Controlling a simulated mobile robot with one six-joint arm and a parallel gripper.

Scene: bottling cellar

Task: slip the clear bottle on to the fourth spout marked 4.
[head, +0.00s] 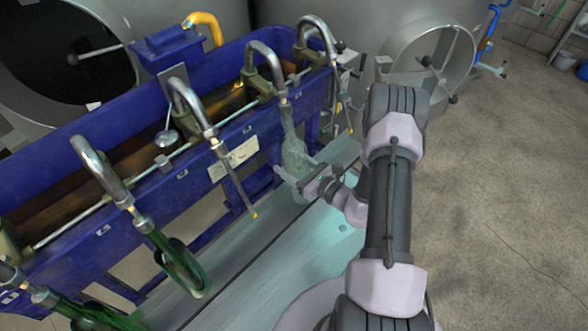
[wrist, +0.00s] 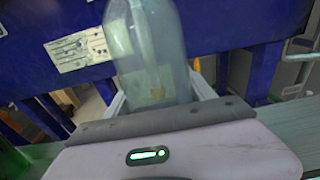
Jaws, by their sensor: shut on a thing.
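The clear bottle (head: 295,157) stands roughly upright in front of the blue trough. It also fills the middle of the wrist view (wrist: 150,45). My gripper (head: 297,174) is shut on its body from the right, with one finger on each side in the wrist view (wrist: 160,98). The fourth spout from the left (head: 264,55) curves down to the bottle's mouth, and the neck appears to be around its tube. How deep the tube reaches inside is unclear. No number 4 is legible.
Green bottles (head: 182,266) hang on the two leftmost spouts. The third spout (head: 190,103) is empty, its thin tube hanging left of the clear bottle. A fifth spout (head: 317,33) stands right of it. A pale bench (head: 262,262) runs below. The blue trough (head: 60,165) lies behind.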

